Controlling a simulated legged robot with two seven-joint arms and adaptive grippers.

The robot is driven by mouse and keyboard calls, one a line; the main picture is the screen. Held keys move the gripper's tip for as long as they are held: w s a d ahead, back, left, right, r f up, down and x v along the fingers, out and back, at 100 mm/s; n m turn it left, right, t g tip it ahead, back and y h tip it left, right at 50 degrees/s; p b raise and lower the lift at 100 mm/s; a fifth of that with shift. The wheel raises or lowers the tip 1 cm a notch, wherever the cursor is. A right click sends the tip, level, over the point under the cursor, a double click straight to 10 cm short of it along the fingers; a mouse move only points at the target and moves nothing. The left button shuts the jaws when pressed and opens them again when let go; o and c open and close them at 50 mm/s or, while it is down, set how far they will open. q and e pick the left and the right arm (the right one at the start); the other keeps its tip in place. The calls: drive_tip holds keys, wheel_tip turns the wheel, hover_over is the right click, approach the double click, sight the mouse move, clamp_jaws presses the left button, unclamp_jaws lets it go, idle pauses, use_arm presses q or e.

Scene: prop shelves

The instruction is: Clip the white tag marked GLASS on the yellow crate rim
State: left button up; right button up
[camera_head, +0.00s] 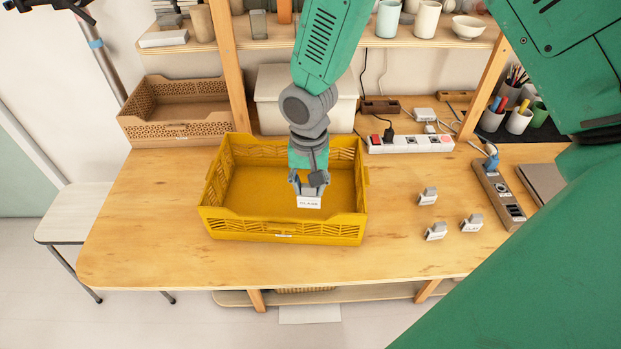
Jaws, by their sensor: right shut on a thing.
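The yellow crate (288,229) stands on the wooden table, open side up, and looks empty. A small label sits on its front wall. My right gripper (309,186) points down over the crate and is shut on the white tag (309,202) marked GLASS. In the picture the tag lies just above the crate's front rim, over the inside of the crate. It appears apart from the rim, though the exact height is hard to tell. My left gripper is not in view.
Three grey clips with white tags (428,197) stand on the table right of the crate. A power strip (411,144) and a dark socket block (498,195) lie farther right. A brown crate (180,108) is at the back left. The table's left part is clear.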

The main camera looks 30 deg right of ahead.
sight(308, 202)
drive_tip(key=shift+a+f, duration=0.15)
drive_tip(key=shift+f, duration=0.35)
drive_tip(key=shift+w+a+f+b, duration=0.1)
drive_tip(key=shift+a+f+b, duration=0.05)
drive_tip(key=shift+f+b, duration=0.75)
drive_tip(key=f+b, duration=0.1)
drive_tip(key=d+f+b, duration=0.1)
drive_tip(key=shift+f+b, duration=0.2)
drive_tip(key=shift+b, duration=0.2)
drive_tip(key=shift+a+r, duration=0.1)
drive_tip(key=shift+a, duration=0.55)
drive_tip(key=shift+d, duration=0.4)
drive_tip(key=shift+p, duration=0.4)
drive_tip(key=shift+a, duration=0.15)
